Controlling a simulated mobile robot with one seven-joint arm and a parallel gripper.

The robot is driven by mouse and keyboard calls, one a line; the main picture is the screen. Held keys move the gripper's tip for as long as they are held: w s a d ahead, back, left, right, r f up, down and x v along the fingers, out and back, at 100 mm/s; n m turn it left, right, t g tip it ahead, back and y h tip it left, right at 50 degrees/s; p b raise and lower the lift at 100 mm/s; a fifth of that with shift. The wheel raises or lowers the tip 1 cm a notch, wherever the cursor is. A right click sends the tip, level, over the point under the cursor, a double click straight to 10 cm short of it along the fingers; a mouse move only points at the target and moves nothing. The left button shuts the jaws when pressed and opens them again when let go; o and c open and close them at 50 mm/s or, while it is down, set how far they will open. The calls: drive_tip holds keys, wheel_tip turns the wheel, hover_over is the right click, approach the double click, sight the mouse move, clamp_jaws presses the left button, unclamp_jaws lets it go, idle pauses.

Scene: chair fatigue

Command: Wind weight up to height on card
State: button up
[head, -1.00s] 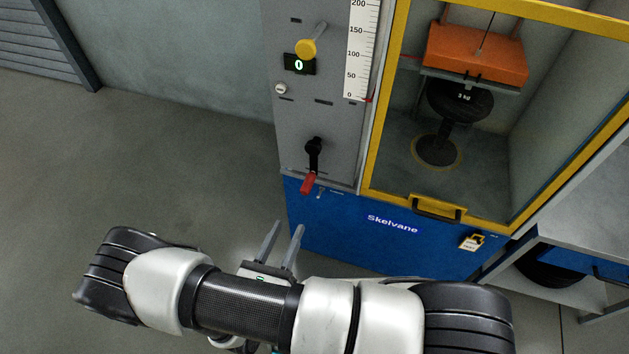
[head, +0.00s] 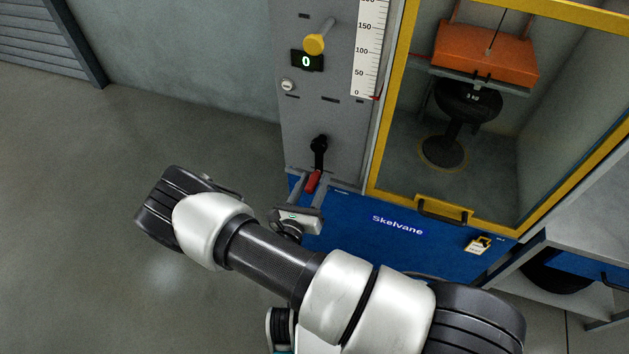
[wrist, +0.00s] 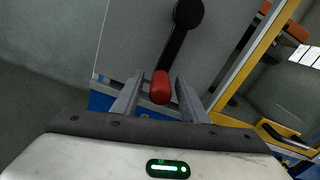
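A black crank with a red handle (head: 313,180) hangs downward on the grey panel (head: 337,110) of the machine. In the wrist view the red handle (wrist: 161,87) sits between the two fingers of my gripper (wrist: 160,97), with a gap on each side. My gripper (head: 308,187) is open around it. The orange weight (head: 486,54) rests low behind the yellow-framed guard, above a black stool-like form (head: 462,120). The white height scale (head: 367,50) shows a red pointer near 0. The display (head: 306,61) reads 0. I see no readable card with a height.
A yellow knob (head: 315,44) sticks out above the display. Floor at left is clear.

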drive_tip(key=shift+w+d, duration=0.15)
drive_tip(key=shift+w, duration=0.25)
drive_tip(key=shift+c, duration=0.4)
clamp_jaws()
drive_tip(key=shift+w+a+m, duration=0.15)
drive_tip(key=shift+a+m, duration=0.25)
drive_tip(key=shift+a, duration=0.05)
